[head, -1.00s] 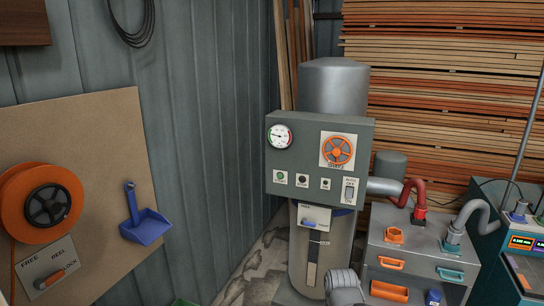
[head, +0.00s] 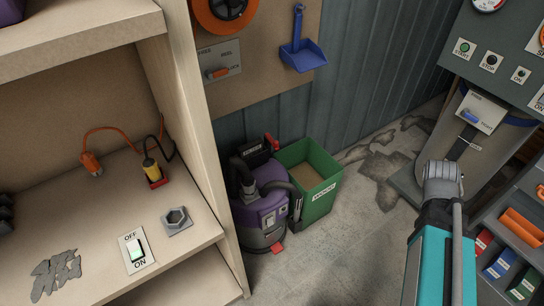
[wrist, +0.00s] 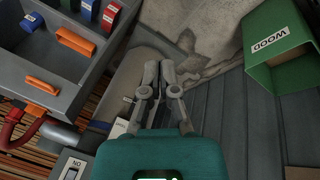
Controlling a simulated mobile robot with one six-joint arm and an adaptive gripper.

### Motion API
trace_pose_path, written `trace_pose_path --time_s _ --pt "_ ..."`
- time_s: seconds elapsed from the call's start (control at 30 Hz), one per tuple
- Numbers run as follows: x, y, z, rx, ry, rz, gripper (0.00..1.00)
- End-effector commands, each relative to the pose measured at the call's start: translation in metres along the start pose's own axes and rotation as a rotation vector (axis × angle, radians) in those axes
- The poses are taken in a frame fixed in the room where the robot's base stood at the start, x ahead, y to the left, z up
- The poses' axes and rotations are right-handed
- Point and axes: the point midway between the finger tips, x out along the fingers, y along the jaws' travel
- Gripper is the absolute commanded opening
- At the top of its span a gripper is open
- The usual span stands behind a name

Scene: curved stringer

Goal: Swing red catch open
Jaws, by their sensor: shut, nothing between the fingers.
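The purple shop vacuum (head: 262,212) stands on the floor beside the green bin in the head view. A red lever-like part (head: 272,142) shows at its black top, and a small red tab (head: 277,247) low on its front. I cannot tell which of these is the red catch. My gripper (wrist: 160,68) is shut and empty in the wrist view, its two grey fingers close together. My teal and grey arm end shows in the head view, right of the vacuum and apart from it. The vacuum is not visible in the wrist view.
The green WOOD bin (head: 308,182) touches or nearly touches the vacuum's right side; it also shows in the wrist view (wrist: 282,48). A wooden shelf unit (head: 190,150) stands left. The grey machine (head: 490,60) stands right. Stained floor (head: 385,165) between is mostly free.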

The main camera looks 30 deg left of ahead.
Motion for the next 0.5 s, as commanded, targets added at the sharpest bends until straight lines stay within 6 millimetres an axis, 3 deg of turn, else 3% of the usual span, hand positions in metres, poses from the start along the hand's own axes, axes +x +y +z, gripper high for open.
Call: trace_pose_path --time_s 0.03,0.1,0.5 --pt "0.015 -0.014 -0.007 -0.033 0.032 0.029 0.00" --pt "0.022 -0.026 -0.017 -0.074 0.078 0.069 0.00" --pt "0.045 -0.114 -0.069 -0.324 0.362 0.275 0.00"
